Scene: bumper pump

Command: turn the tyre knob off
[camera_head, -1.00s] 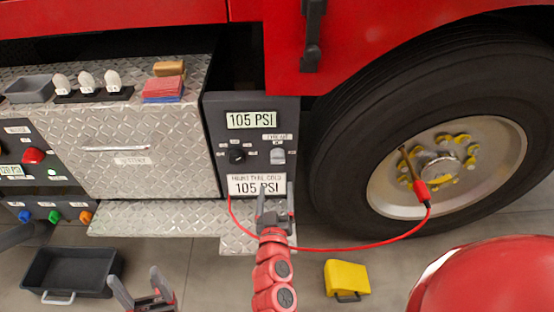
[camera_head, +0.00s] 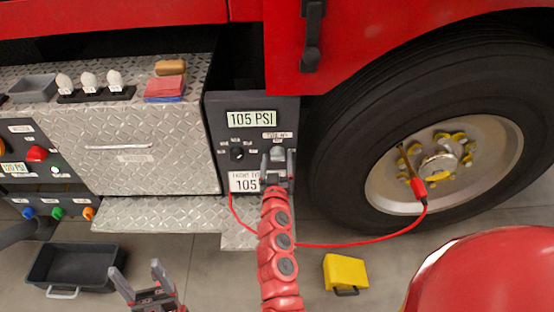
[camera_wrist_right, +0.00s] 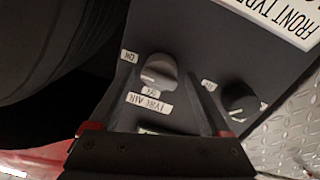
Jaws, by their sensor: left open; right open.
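The grey tyre knob (camera_wrist_right: 158,72) is on the dark control panel, with a label reading "TYRE AIR" beside it and an "ON" label at its left in the right wrist view. In the head view the knob (camera_head: 277,153) is partly hidden by my right gripper (camera_head: 278,160). That gripper is open. In the right wrist view its fingers (camera_wrist_right: 163,85) lie either side of the knob, with the knob between and just beyond them; I cannot tell if they touch it. My left gripper (camera_head: 140,273) is open and empty, low over the floor.
A black knob (camera_head: 237,154) sits beside the grey one, below the "105 PSI" display (camera_head: 251,118). A red hose (camera_head: 340,245) runs from the panel to the wheel (camera_head: 480,155). A black tray (camera_head: 72,268) and a yellow chock (camera_head: 345,272) lie on the floor.

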